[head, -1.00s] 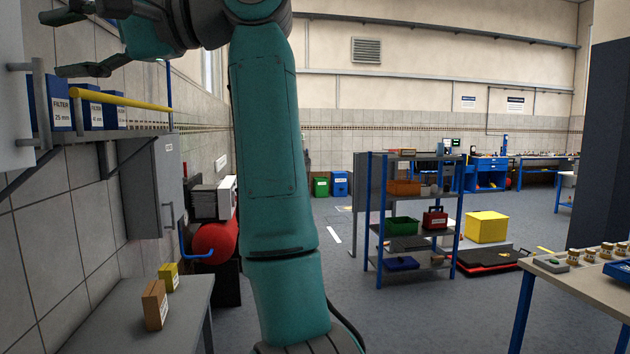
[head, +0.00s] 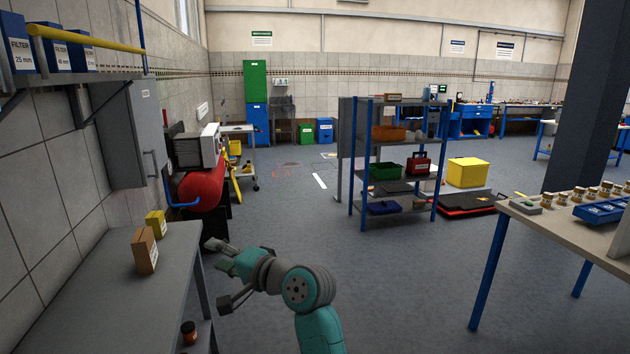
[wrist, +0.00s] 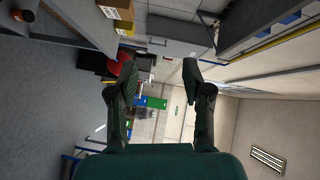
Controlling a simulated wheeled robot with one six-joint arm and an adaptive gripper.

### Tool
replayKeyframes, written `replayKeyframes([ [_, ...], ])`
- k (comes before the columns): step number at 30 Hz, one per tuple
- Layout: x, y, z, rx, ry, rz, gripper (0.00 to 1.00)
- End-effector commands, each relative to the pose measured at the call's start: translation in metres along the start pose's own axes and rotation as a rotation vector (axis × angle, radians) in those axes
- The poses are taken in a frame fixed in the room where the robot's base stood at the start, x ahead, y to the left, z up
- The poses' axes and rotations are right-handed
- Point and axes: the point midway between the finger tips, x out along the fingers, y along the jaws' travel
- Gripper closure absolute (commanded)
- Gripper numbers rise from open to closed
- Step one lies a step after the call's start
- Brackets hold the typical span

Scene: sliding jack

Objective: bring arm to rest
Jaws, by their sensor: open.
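My arm is folded low in the head view, its teal links rising from the bottom edge. My gripper (head: 220,274) points left, beside the right edge of the grey bench (head: 65,305). Its two fingers are spread apart. In the wrist view my gripper (wrist: 159,66) is also open, with nothing between the fingers.
A red tank (head: 203,185) lies beyond. Open floor (head: 400,270) spreads to the right.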

Motion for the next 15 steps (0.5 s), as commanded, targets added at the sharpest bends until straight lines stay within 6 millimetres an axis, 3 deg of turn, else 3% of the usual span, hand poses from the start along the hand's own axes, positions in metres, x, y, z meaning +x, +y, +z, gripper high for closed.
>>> replayKeyframes([
  [1,-0.009,0.029,0.002,-0.004,0.029,0.017,0.51],
  [3,-0.022,0.062,0.003,-0.02,0.072,0.037,0.51],
  [8,-0.057,0.132,0.01,-0.063,0.168,0.088,0.51],
  [15,-0.123,0.222,0.031,-0.143,0.298,0.177,0.51],
])
